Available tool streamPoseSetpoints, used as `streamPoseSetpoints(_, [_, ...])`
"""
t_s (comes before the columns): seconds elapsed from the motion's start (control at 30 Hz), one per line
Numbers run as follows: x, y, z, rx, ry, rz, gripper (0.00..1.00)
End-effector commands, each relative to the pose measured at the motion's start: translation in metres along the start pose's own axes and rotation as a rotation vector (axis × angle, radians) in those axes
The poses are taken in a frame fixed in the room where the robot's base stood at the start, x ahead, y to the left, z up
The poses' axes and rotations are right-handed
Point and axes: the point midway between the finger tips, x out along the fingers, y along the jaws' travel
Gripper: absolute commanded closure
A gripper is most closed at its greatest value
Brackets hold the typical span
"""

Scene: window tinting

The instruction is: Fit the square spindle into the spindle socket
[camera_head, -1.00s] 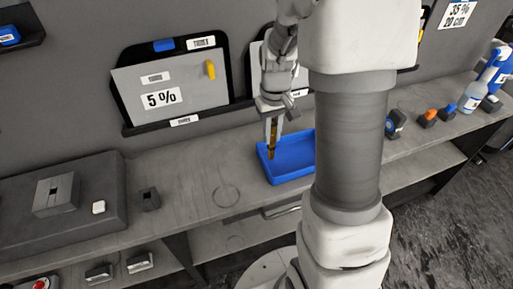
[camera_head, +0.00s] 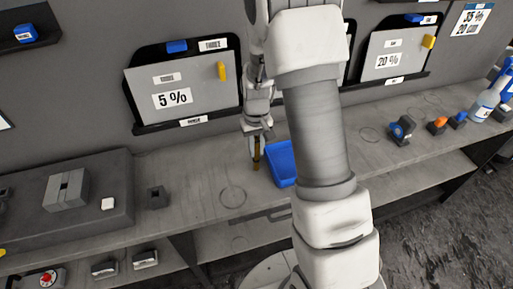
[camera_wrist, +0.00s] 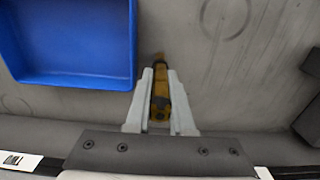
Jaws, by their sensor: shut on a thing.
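The square spindle is a brass-coloured bar, seen in the head view (camera_head: 257,161) and in the wrist view (camera_wrist: 160,88). My gripper (camera_head: 255,148) is shut on it and holds it pointing down over the bench, just left of the blue tray. In the wrist view the two grey fingers (camera_wrist: 161,98) close on its sides. A small dark block (camera_head: 156,198) with an opening on top stands on the bench to the left, apart from the spindle; it looks like the spindle socket. I cannot tell whether the spindle's lower end touches the bench.
The blue tray (camera_head: 282,165) is beside my gripper, partly behind my arm. A raised dark platform (camera_head: 110,170) with a grey slotted block (camera_head: 66,189) and a white piece (camera_head: 108,203) is at the left. The bench around the drawn circle (camera_head: 232,197) is clear.

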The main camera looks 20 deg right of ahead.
Motion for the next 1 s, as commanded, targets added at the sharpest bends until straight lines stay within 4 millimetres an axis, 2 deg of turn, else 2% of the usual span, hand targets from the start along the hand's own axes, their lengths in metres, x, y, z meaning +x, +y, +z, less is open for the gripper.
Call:
streamPoseSetpoints(0.17, [0.005, 0.0, 0.0, 0.0, 0.0, 0.0, 1.0])
streamPoseSetpoints(0.2, [0.003, 0.0, 0.0, 0.0, 0.0, 0.0, 0.74])
streamPoseSetpoints(0.33, [0.003, 0.0, 0.0, 0.0, 0.0, 0.0, 0.5])
streamPoseSetpoints(0.63, [0.002, 0.0, 0.0, 0.0, 0.0, 0.0, 0.49])
streamPoseSetpoints(0.77, [-0.006, 0.0, -0.001, 0.0, 0.003, 0.0, 0.49])
streamPoseSetpoints(0.87, [-0.022, 0.0, -0.001, 0.0, 0.005, 0.001, 0.49])
streamPoseSetpoints(1.0, [-0.053, 0.0, -0.001, 0.0, 0.007, 0.001, 0.49])
